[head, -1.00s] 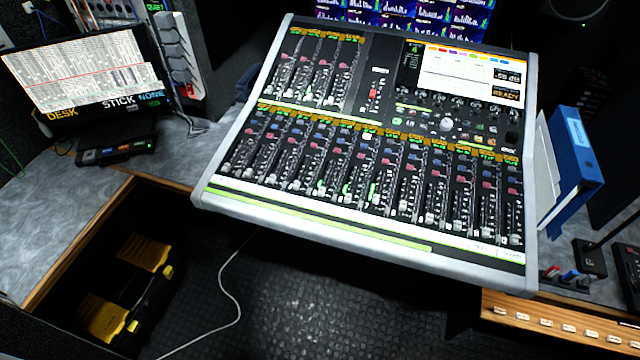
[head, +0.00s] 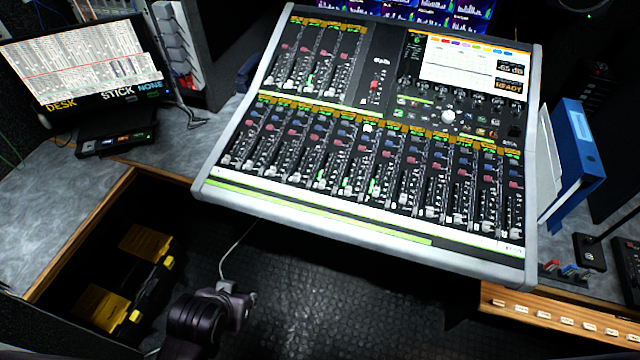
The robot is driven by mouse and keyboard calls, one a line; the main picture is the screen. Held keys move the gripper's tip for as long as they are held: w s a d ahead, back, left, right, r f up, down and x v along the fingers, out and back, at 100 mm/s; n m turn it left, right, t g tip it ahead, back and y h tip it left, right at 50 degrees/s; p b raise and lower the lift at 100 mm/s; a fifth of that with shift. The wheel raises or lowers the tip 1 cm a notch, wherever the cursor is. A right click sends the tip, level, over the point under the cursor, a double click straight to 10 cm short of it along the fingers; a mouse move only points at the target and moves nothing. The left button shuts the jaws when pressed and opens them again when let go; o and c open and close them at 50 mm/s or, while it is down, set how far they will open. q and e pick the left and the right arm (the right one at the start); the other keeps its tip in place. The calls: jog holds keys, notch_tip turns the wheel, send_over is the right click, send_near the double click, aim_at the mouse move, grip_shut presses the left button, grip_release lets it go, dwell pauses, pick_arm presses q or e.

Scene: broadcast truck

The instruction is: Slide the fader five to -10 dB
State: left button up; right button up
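The mixing console (head: 365,238) is tilted in the middle of the head view, with a long lower row of faders and a short upper-left row. Fader labels are too small to read. Counting from the left of the lower row, the fifth strip (head: 320,183) has its cap low, near the front edge. The console screen (head: 470,66) shows a dB readout that looks like -65 and the word READY. A dark joint of my arm shows at the bottom, in front of the console and apart from it. No gripper fingertips are visible.
A monitor (head: 85,68) stands at the left above a small box with lit buttons (head: 115,142). A blue binder (head: 575,150) stands close to the console's right side. Yellow-and-black cases (head: 148,241) lie below the left counter. The space above the faders is clear.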

pick_arm(q)
jog(key=w+d+r+t+h, duration=0.1)
jog(key=w+d+r+t, duration=0.1)
jog(key=w+d+r, duration=0.35)
jog(key=w+d+r+t, duration=0.2)
jog(key=w+t, duration=0.1)
jog(key=w, duration=0.5)
jog(key=m+t+h, duration=0.2)
jog(key=t+h, duration=0.1)
send_near(322, 182)
jog(key=shift+w+f, duration=0.15)
jog(key=shift+w, duration=0.1)
jog(key=shift+w+d, duration=0.2)
jog(key=shift+w, duration=0.1)
jog(key=shift+w+d, duration=0.1)
jog(key=shift+w, duration=0.2)
jog(key=shift+p+x, duration=0.3)
jog(key=shift+x, duration=3)
jog(key=shift+f, duration=0.2)
jog(key=shift+c, duration=0.7)
jog(key=shift+s, duration=0.1)
grip_shut()
